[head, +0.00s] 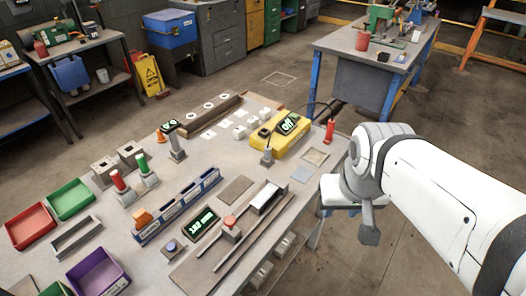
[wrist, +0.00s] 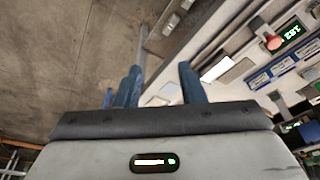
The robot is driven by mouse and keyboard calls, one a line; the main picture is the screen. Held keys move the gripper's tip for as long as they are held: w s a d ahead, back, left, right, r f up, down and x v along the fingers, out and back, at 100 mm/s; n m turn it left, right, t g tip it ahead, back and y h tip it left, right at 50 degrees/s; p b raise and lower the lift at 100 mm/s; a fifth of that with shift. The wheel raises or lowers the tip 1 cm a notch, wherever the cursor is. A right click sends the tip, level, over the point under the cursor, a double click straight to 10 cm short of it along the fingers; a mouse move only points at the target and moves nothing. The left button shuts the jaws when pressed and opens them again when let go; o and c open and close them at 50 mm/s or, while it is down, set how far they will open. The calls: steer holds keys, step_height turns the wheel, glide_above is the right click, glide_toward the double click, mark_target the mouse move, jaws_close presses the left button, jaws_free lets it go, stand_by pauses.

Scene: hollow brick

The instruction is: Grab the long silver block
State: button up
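A long silver block (head: 265,197) with a bright top lies at the upper right end of a railed fixture on the workbench, beyond a red knob. A bright long piece (wrist: 216,69), seemingly this block, shows in the wrist view just right of my right finger. My gripper (wrist: 160,72) has its two blue fingers apart, with nothing held between them. In the head view, my gripper (head: 369,235) is partly hidden by my wrist and hangs off the bench's right edge, to the right of the block and apart from it.
The workbench (head: 205,167) is crowded. A red knob (head: 230,222) and a lit display (head: 202,225) stand near the fixture. A yellow device (head: 280,137) is behind the block. Red and green trays sit at left. The floor on the right is clear.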

steer(key=shift+o, duration=1.3)
steer(key=shift+w+a, duration=0.15)
steer(key=shift+o, duration=1.1)
steer(key=w+a+f+m, duration=0.1)
steer(key=w+a, duration=0.2)
steer(key=w, duration=0.2)
steer(key=w+a+f+m+g, duration=0.1)
steer(key=w+a+f+m, duration=0.1)
steer(key=w, duration=0.3)
steer(key=shift+w+a+m+g, duration=0.3)
steer(key=shift+w+a, duration=0.1)
steer(key=shift+a, duration=0.15)
steer(key=m+g, duration=0.1)
steer(key=m, duration=0.3)
glide_above(265, 195)
steer(key=f, duration=0.8)
steer(key=shift+s+f+p, duration=0.2)
steer(key=shift+p, duration=0.1)
steer(key=shift+w+f+p, duration=0.2)
steer(key=shift+f+p, duration=0.55)
steer(key=shift+f, duration=3.2)
